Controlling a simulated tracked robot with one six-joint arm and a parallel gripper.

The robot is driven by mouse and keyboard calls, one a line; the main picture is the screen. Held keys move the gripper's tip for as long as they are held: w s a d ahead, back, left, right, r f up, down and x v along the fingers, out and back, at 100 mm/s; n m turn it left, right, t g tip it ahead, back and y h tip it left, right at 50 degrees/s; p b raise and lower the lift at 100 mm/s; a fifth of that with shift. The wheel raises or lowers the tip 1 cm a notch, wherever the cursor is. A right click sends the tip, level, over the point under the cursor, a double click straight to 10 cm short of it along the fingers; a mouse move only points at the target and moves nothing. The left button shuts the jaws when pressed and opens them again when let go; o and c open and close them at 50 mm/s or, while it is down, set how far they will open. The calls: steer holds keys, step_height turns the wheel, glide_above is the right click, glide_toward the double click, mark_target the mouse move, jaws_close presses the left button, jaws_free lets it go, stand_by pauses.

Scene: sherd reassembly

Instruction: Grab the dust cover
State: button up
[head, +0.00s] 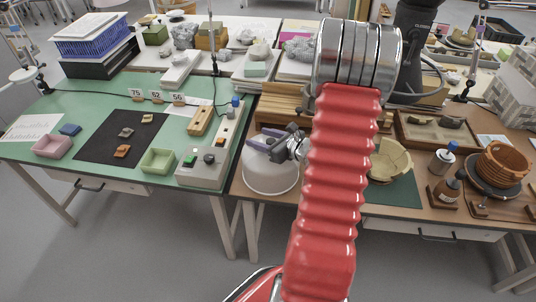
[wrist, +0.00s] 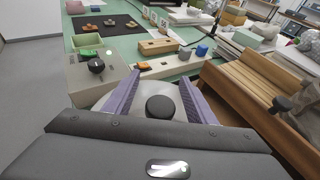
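The dust cover is a pale, translucent dome (head: 270,178) standing at the left end of the brown workbench. Its round black knob (wrist: 160,106) shows in the wrist view, between my purple fingers and apart from both. My gripper (head: 258,138) is at the top of the dome in the head view. In the wrist view my gripper (wrist: 160,82) is open, with one finger on each side of the knob. Whatever stands under the dome cannot be made out. The gripper body hides the dome's near side in the wrist view.
A control box (head: 208,160) with buttons stands left of the dome on the green table (head: 60,115). A slatted wooden rack (wrist: 250,95) is close on the right. A pale bowl (head: 390,160) stands on a green mat, partly behind my red arm.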

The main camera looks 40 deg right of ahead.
steer(key=shift+s+a+f, duration=0.2)
steer(key=shift+f, duration=0.3)
jaws_close()
steer(key=shift+r, duration=0.15)
step_height(320, 180, up, 10)
steer(key=shift+w+d+r, duration=0.15)
stand_by(0.4)
stand_by(0.5)
